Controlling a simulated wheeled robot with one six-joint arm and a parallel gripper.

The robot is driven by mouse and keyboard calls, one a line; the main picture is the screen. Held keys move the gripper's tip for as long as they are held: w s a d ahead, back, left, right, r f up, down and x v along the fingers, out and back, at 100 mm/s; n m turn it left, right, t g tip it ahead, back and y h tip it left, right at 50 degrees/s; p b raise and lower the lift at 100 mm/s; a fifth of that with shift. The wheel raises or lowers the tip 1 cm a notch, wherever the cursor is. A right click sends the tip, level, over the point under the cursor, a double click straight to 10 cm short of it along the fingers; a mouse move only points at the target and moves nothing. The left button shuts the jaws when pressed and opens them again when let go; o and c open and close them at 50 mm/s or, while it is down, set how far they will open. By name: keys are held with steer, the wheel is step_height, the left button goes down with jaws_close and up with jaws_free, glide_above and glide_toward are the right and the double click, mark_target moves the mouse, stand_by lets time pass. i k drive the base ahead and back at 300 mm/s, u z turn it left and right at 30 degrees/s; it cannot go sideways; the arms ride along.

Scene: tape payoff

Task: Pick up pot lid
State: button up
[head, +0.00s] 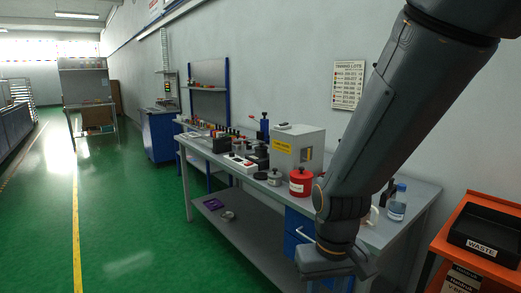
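A red pot (300,185) with a pale label stands upright on the workbench, just left of my arm. A lid (300,173) with a small dark knob seems to sit on top of it. A small grey round piece with a knob (274,178) and a flat dark disc (260,175) lie to its left; I cannot tell whether either is a separate lid. My arm comes down from the upper right in front of the bench and hides part of it. My gripper is not visible.
The workbench (400,222) holds a grey box (298,147) behind the pot and many small items to the left. A blue-capped bottle (397,204) stands right of my arm. An orange stand with a black WASTE tray (485,235) is at right. Green floor at left is clear.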

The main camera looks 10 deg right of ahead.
mark_target(262, 148)
steer(key=u, duration=0.25)
steer(key=i, duration=0.5)
steer(key=u, duration=0.6)
steer(key=i, duration=1.2)
steer(key=z, duration=0.1)
